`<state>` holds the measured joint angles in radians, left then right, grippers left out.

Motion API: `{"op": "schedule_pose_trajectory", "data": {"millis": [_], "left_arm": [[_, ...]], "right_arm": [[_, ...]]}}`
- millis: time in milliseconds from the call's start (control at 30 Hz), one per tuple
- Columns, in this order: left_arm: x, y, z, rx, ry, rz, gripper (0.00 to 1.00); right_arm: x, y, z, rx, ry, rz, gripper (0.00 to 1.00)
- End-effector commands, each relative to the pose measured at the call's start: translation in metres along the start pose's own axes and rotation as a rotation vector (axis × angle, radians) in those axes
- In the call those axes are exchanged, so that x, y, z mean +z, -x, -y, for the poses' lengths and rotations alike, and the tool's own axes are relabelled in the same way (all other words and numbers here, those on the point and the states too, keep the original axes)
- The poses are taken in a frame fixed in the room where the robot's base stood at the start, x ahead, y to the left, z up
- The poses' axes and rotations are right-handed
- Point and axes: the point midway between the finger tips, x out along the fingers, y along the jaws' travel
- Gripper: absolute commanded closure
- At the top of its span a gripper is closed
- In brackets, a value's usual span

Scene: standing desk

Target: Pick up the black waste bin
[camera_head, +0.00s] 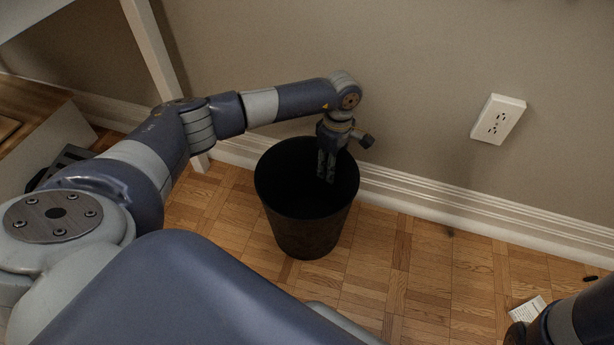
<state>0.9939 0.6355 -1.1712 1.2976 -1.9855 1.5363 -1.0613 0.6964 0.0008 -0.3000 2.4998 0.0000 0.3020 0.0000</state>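The black waste bin (300,232) stands upright on the wood floor near the wall, in the middle of the view. It is round with a wide open top, and its dark inside looks empty. My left gripper (326,172) points down at the bin's far right part, with its fingers over or inside the opening. I cannot tell whether the fingers touch the bin's wall or how far apart they are. Part of my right arm shows at the bottom right corner, and its gripper is out of view.
The wall with a white baseboard (420,195) runs just behind the bin. A white outlet (498,119) is on the wall at right. A white desk leg (160,60) stands at left. A small white paper (527,312) lies at lower right. Floor right of the bin is mostly clear.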

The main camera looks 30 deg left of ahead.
Motion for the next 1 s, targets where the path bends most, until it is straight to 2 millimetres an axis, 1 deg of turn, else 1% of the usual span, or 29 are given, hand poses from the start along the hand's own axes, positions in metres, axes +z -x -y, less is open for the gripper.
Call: {"op": "schedule_pose_trajectory", "data": {"millis": [33,300,333,367,400,433,1000], "left_arm": [[0.0001,-0.0034,-0.0005,0.001,0.000,0.001,0.74],[0.0001,-0.0031,-0.0005,0.001,0.000,0.000,0.74],[0.0001,-0.0032,-0.0005,0.001,0.000,0.000,0.79],[0.0002,-0.0032,-0.0005,0.001,0.000,0.000,0.86],[0.0002,-0.0032,-0.0005,0.001,0.000,0.000,0.95],[0.0002,-0.0032,-0.0005,0.001,0.000,0.000,1.00],[0.0004,-0.0005,-0.0011,0.003,0.000,0.001,1.00]], "right_arm": [[-0.0017,0.0021,0.0007,0.000,0.000,-0.002,0.60],[-0.0017,0.0010,0.0006,-0.001,0.000,-0.003,0.60],[-0.0017,0.0010,0.0006,-0.001,0.000,-0.003,0.60],[-0.0017,0.0010,0.0006,-0.001,0.000,-0.003,0.60],[-0.0017,0.0010,0.0007,-0.001,0.000,-0.003,0.60],[-0.0018,0.0010,0.0007,-0.001,0.000,-0.003,0.60],[-0.0015,-0.0001,0.0006,-0.001,0.000,-0.004,0.60]]}}
